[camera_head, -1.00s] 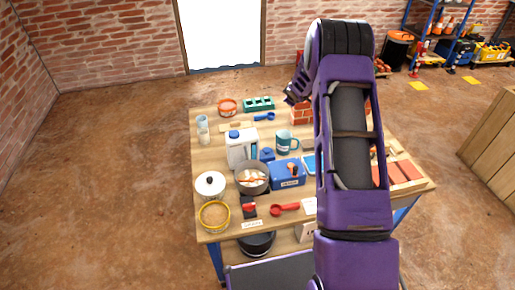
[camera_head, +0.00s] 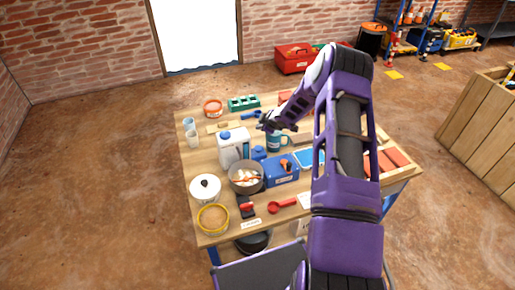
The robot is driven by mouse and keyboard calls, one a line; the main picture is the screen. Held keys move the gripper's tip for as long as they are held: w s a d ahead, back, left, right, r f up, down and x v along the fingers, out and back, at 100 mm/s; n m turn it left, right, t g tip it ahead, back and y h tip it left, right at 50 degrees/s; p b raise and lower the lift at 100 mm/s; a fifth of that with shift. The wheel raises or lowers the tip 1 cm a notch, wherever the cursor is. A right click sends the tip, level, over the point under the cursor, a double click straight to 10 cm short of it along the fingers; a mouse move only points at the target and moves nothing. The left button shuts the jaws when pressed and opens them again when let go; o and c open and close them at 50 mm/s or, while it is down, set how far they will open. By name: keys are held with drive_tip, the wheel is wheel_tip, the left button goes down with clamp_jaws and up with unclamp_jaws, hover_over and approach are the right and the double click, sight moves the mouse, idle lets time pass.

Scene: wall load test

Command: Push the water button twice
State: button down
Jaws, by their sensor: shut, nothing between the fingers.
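A white water jug (camera_head: 228,153) with a blue cap (camera_head: 225,135) stands upright on the wooden table. A small blue piece (camera_head: 258,152) stands beside it on the right. I cannot make out which part is the water button. My gripper (camera_head: 264,121) is shut and empty. In the picture it is just above and left of the teal mug (camera_head: 275,143), and right of and above the jug. I cannot tell its height over the table. My arm covers part of the table's right side.
A pot with pale contents (camera_head: 246,177), a blue box (camera_head: 281,171), a white lidded pot (camera_head: 205,188) and a yellow-rimmed sieve (camera_head: 213,218) crowd the front. Cups (camera_head: 190,131), an orange tub (camera_head: 212,108) and a green block (camera_head: 244,103) stand at the back.

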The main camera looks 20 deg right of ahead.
drive_tip(key=shift+f, duration=0.1)
drive_tip(key=b, duration=0.8)
approach(258, 146)
drive_tip(key=w+f, duration=0.1)
drive_tip(key=w, duration=0.2)
drive_tip(key=w+a+f, duration=0.1)
drive_tip(key=w, duration=0.1)
drive_tip(key=shift+a+f, duration=0.15)
drive_tip(key=shift+f, duration=0.15)
idle(0.9)
drive_tip(key=shift+f, duration=0.5)
drive_tip(key=shift+f+b, duration=0.65)
drive_tip(key=shift+b, duration=0.1)
idle(0.5)
drive_tip(key=shift+r, duration=0.15)
drive_tip(key=shift+r+p, duration=0.95)
drive_tip(key=shift+p, duration=0.05)
drive_tip(key=shift+r, duration=0.1)
drive_tip(key=shift+r+p, duration=2.2)
drive_tip(key=shift+r, duration=0.2)
